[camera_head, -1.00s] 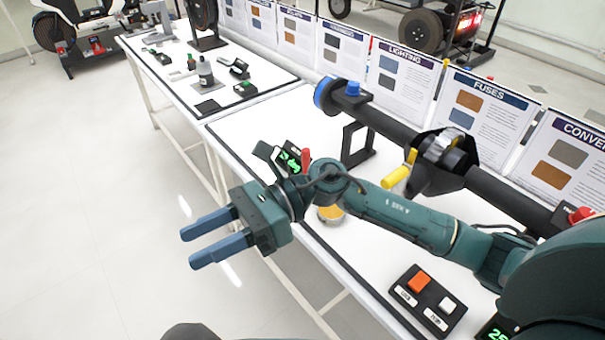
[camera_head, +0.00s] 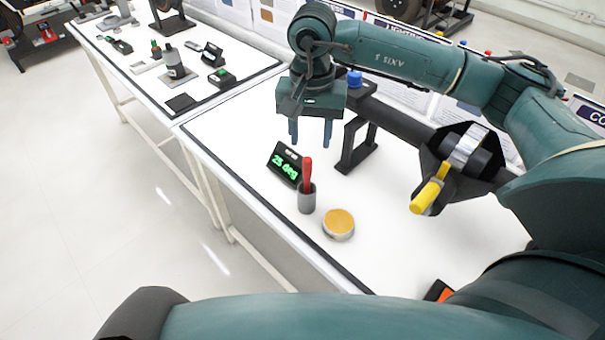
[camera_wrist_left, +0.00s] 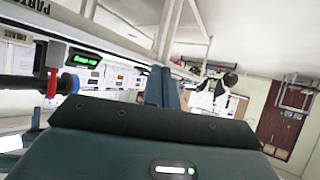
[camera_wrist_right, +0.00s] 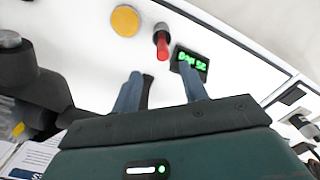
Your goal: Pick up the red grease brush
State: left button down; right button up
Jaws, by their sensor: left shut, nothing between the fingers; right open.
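The red grease brush (camera_head: 308,174) stands handle up in a grey cup (camera_head: 307,199) near the table's front edge. My right gripper (camera_head: 311,142) points down above the table, behind the brush and apart from it. It is open and empty. In the right wrist view the red brush (camera_wrist_right: 162,46) and its cup (camera_wrist_right: 160,28) lie beyond the two spread fingertips (camera_wrist_right: 163,82), in line with the gap between them. My left gripper (camera_wrist_left: 162,72) shows only in the left wrist view, its fingers together and empty.
A digital display (camera_head: 285,164) stands close beside the cup, left of it. A round tin with an orange top (camera_head: 338,223) is right of it. A dark shaft on a stand (camera_head: 357,146), with a yellow handle (camera_head: 430,190), lies behind and to the right.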

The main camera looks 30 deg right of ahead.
aim_at(307, 172)
jog(key=f, duration=0.4)
jog(key=shift+s+f, duration=0.2)
jog(key=shift+f, duration=0.1)
jog(key=shift+w+a+f+p, duration=0.15)
jog(key=shift+f+p, duration=0.35)
jog(key=shift+f, duration=1.05)
jog(key=shift+w+a+f+p, duration=0.1)
jog(key=shift+f+p, duration=0.35)
jog(key=shift+f, duration=1.1)
grip_shut()
